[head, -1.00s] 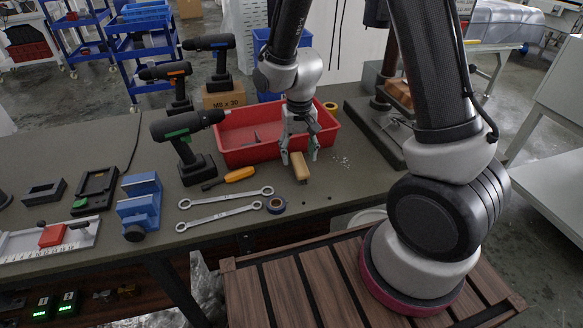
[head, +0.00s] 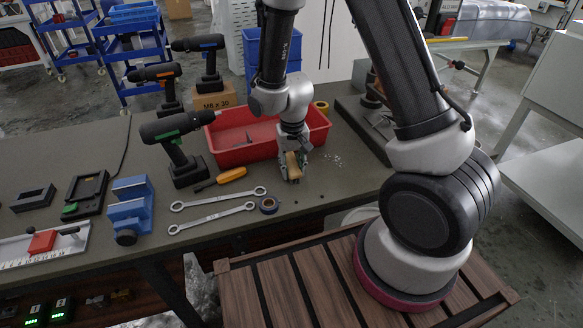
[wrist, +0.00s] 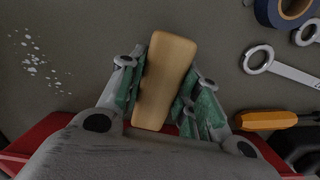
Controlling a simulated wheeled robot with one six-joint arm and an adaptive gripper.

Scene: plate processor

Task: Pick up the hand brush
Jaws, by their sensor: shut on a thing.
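The hand brush shows as a light wooden block (wrist: 165,80) in the wrist view, lying lengthwise between the two finger pads. It also shows in the head view (head: 292,165), on the grey table in front of the red bin. My gripper (head: 291,174) points down over it, with its fingers on both sides of the wood. In the wrist view my gripper (wrist: 163,92) is shut on the brush, the green pads against its sides. The bristles are hidden below, and I cannot tell whether the brush is clear of the table.
A red bin (head: 230,157) stands just behind my gripper. A screwdriver (head: 231,175), two wrenches (head: 218,214) and a blue tape roll (head: 268,205) lie to the left. Several drills stand further left. White crumbs (head: 333,157) lie on the table to the right.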

